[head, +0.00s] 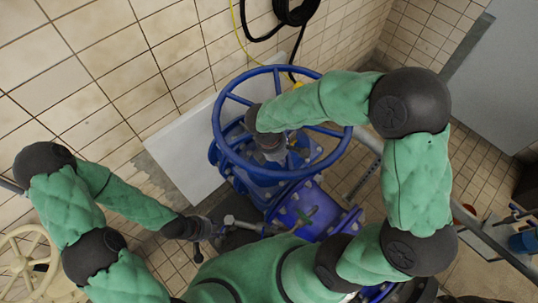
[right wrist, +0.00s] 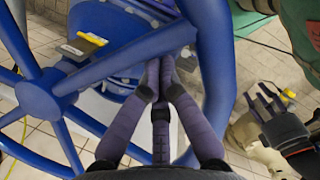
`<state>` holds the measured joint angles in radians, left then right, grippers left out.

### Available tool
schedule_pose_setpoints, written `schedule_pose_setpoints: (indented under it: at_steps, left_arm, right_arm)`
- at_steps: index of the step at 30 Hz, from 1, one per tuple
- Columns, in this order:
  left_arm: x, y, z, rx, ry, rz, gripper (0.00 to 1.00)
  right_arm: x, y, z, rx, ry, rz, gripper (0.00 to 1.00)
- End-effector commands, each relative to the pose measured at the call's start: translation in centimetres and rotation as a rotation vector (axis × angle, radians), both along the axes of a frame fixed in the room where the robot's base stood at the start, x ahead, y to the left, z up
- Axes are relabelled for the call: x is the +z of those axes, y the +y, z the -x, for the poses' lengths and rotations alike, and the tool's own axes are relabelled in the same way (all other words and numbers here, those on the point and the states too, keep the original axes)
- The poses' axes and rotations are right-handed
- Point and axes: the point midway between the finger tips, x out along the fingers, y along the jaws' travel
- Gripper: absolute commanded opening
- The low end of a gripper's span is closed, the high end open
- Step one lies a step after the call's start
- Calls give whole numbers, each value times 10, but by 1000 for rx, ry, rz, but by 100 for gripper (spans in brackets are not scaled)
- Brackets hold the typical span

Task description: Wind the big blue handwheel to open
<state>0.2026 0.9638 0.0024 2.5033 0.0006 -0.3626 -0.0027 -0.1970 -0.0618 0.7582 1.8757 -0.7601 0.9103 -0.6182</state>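The big blue handwheel (head: 222,146) lies in the middle of the head view, above a blue valve body. In the right wrist view, its rim (right wrist: 218,70), a spoke (right wrist: 120,58) and the hub (right wrist: 38,100) show close up. My right gripper (right wrist: 160,72) reaches down inside the rim, beside that spoke. Its fingers are drawn together, with the tips partly hidden at the spoke; no firm hold on it shows. In the head view my right wrist hides part of the wheel. My left gripper (head: 205,238) hangs apart, lower left of the wheel, with fingers spread and empty.
A blue flanged pipe (head: 305,208) lies below the wheel. A cream handwheel (head: 22,262) stands at lower left. A tiled wall with a black hose (head: 292,12) is behind. A grey metal rail (head: 490,245) runs at the right.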

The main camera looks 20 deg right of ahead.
Motion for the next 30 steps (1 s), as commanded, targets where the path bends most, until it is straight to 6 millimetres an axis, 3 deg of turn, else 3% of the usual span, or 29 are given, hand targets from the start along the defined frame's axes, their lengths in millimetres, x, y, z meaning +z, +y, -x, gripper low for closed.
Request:
schedule_pose_setpoints:
  at_steps: [6, 12, 30]
  left_arm:
    - [7, 0, 0, 0, 0, 0, 40]
    - [10, 0, 0, 0, 0, 0, 40]
    - [11, 0, 0, 0, 0, 0, 40]
  right_arm:
    - [1, -27, 10, 137, 4, 2, 0]
    - [1, -41, 12, 221, 2, 2, 0]
    - [1, -48, 12, 267, 0, 1, 0]
